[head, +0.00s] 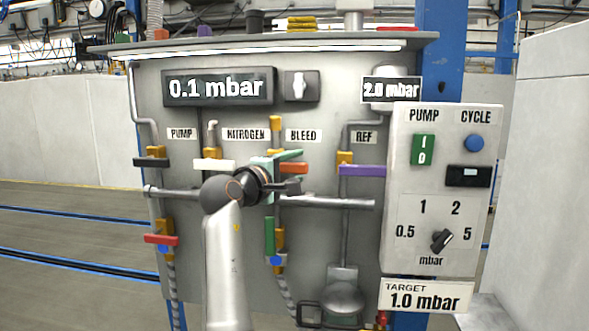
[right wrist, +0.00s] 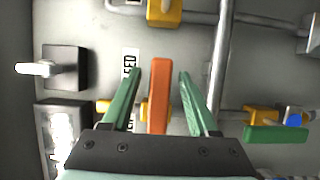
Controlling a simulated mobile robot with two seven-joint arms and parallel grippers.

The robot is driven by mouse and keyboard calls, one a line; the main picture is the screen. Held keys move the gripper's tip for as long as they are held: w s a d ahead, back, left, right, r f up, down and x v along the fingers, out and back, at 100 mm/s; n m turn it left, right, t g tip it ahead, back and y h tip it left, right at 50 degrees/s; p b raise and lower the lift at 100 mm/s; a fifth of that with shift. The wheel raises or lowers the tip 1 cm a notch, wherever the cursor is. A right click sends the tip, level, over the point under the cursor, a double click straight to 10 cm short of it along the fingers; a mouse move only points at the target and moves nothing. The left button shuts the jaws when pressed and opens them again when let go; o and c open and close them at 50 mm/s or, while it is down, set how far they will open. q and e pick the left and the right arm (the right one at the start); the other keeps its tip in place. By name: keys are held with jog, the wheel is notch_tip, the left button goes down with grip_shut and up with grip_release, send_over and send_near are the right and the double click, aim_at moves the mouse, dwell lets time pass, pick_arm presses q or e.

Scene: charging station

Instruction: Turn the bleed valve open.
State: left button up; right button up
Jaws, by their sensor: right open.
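The bleed valve's orange-red handle (head: 294,168) lies horizontal under the BLEED label (head: 303,135) on the panel. My right gripper (head: 300,170) is at this handle, with one finger above it and one below. In the right wrist view the orange handle (right wrist: 160,100) stands between the two green fingers of my open right gripper (right wrist: 160,73). Gaps show on both sides of the handle there. The valve body is mostly hidden behind the gripper in the head view. My left gripper is not in view.
The pressure display (head: 219,87) reads 0.1 mbar. Nearby handles are white (head: 214,165), purple (head: 362,170) and green (head: 270,236). Horizontal pipe (head: 325,202) runs below the bleed handle. The control box (head: 445,190) juts out at right, above the 1.0 mbar target sign (head: 426,296).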

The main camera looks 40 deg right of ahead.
grip_shut()
dwell(1.3)
